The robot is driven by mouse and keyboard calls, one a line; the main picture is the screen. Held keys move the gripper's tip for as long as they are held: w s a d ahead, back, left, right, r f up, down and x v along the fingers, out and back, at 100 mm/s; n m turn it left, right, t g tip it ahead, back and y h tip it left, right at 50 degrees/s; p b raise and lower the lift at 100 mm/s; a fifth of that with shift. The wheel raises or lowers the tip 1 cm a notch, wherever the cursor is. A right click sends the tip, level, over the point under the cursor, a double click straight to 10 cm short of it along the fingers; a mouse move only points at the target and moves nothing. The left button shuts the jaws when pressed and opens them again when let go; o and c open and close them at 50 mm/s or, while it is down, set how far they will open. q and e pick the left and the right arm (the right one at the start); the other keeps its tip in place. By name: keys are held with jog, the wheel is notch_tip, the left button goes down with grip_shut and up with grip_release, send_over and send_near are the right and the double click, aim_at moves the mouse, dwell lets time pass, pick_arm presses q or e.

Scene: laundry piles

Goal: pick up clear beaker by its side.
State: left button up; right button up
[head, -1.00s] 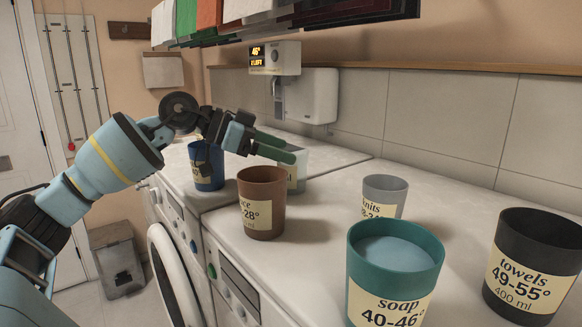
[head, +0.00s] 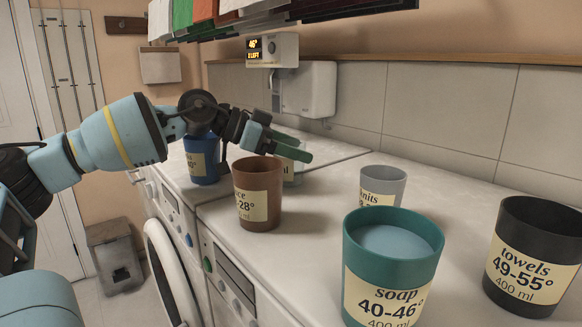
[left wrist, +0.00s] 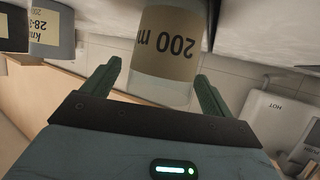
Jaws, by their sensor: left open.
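The clear beaker (head: 294,172) stands on the white machine top behind the brown cup, partly hidden by my gripper's green fingers. In the left wrist view the clear beaker (left wrist: 163,88) appears upside down, with a tan "200 ml" label and clear glass below it. My left gripper (head: 304,148) is open at the beaker, its fingers pointing right. In the left wrist view the fingers lie on either side of the beaker, with no clear grip on it. My right gripper is not in view.
A brown cup (head: 258,212) stands close in front, and a blue cup (head: 203,168) stands left under my arm. A grey cup (head: 381,183), a teal soap cup (head: 384,275) and a black towels cup (head: 535,250) stand to the right. A wall dispenser (head: 308,90) is behind.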

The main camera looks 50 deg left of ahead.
pick_arm(q)
jog(key=shift+w+d+f, duration=0.2)
jog(key=shift+w+d, duration=0.15)
jog(key=shift+w, duration=0.15)
jog(key=c, duration=1.1)
jog(key=shift+o, duration=0.2)
notch_tip(320, 180, up, 10)
jog(key=shift+b, duration=0.35)
